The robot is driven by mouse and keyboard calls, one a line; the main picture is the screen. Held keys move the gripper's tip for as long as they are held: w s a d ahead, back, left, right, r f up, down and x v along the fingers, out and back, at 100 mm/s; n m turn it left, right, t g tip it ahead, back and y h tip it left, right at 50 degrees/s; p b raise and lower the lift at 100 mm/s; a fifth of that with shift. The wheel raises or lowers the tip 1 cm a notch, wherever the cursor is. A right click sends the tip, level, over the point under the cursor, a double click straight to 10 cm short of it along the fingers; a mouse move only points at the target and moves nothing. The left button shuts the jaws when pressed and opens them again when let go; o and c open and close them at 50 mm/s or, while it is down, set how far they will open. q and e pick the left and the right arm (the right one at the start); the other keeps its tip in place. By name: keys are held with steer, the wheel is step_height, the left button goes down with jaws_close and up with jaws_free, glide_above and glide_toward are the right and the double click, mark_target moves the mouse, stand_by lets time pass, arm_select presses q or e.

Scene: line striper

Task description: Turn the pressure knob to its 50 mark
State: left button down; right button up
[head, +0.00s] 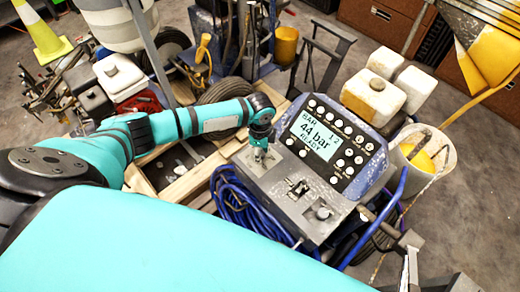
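The line striper's control box (335,228) stands right of centre, with a lit display (315,137) reading "44 bar" and "READY". My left gripper (258,156) points down at the left part of the box's top, beside the display. The fingers cover whatever is beneath them, so the pressure knob and its marks cannot be made out there. I cannot tell whether the fingers are closed on it. A small round knob (322,213) and a toggle switch (299,188) sit on the box nearer to me, clear of the gripper.
Blue hose (240,208) lies coiled left of the box, and another blue line runs down its right side. A white bucket (436,160) with yellow paint stands to the right. Dirty white jugs (376,98) stand behind. Open floor lies at far right.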

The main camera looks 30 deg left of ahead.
arm_select(q)
steer(key=shift+m, duration=0.6)
steer(key=c, duration=0.9)
jaws_free()
steer(key=shift+c, duration=0.2)
steer(key=shift+r, duration=0.1)
step_height(320, 180, up, 12)
